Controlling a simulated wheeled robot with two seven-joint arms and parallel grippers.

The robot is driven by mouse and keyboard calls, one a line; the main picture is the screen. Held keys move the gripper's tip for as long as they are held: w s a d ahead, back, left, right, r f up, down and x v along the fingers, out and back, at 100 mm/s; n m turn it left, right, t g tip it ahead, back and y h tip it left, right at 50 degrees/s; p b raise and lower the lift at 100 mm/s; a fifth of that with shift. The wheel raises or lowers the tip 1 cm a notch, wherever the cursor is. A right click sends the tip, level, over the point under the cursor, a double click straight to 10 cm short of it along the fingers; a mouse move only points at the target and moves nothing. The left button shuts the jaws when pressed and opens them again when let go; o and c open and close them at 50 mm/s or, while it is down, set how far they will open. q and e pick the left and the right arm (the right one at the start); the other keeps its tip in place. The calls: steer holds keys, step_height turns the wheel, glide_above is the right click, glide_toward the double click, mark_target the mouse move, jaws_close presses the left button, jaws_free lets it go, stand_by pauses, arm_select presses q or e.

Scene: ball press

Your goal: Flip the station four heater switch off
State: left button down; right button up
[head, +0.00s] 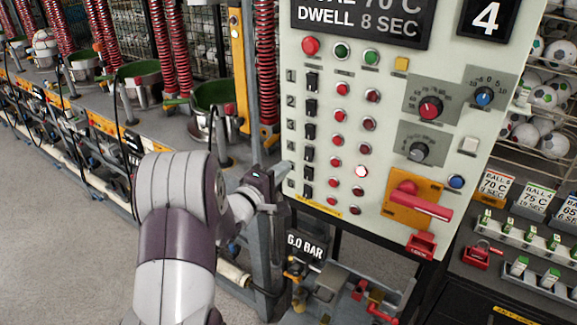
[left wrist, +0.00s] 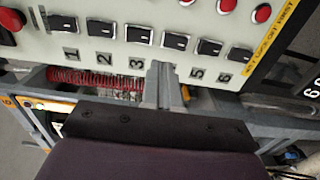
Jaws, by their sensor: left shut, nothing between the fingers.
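The station four heater switch (head: 308,153) is a black rocker in the column of switches on the pale control panel (head: 395,150). It also shows in the left wrist view (left wrist: 174,41), between the rockers of three and five. My left gripper (head: 284,168) is at the panel's left edge, beside the lower switches. In the left wrist view its grey fingers (left wrist: 163,70) are shut with nothing between them. The tips cover the number 4 label and lie just below switch four; I cannot tell if they touch. A lamp (head: 361,171) in row four glows. My right gripper is not in view.
Switch three (left wrist: 138,34) and switch five (left wrist: 209,47) sit close on either side. A red lever (head: 420,203) on an orange plate sticks out at the panel's lower right. Red springs and green-lined pots (head: 212,97) stand at the left.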

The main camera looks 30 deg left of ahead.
arm_select(q)
steer(key=s, duration=0.5)
steer(key=s+a+f+m+g+y, duration=0.2)
steer(key=s+f+m+g, duration=0.15)
steer(key=f+g, duration=0.2)
steer(key=s+a+f+m+g+y, duration=0.2)
steer(key=s+f+m+g+y, duration=0.15)
steer(key=f, duration=0.25)
steer(key=s+d+m+g+h, duration=0.2)
steer(key=s+d+m, duration=0.3)
steer(key=d, duration=0.4)
steer(key=s+d+m+g+h, duration=0.2)
steer(key=s+d+m+g, duration=0.3)
steer(key=d, duration=0.5)
steer(key=shift+s+d+f+g, duration=0.2)
steer(key=shift+s+f+g, duration=0.15)
steer(key=shift+s, duration=0.6)
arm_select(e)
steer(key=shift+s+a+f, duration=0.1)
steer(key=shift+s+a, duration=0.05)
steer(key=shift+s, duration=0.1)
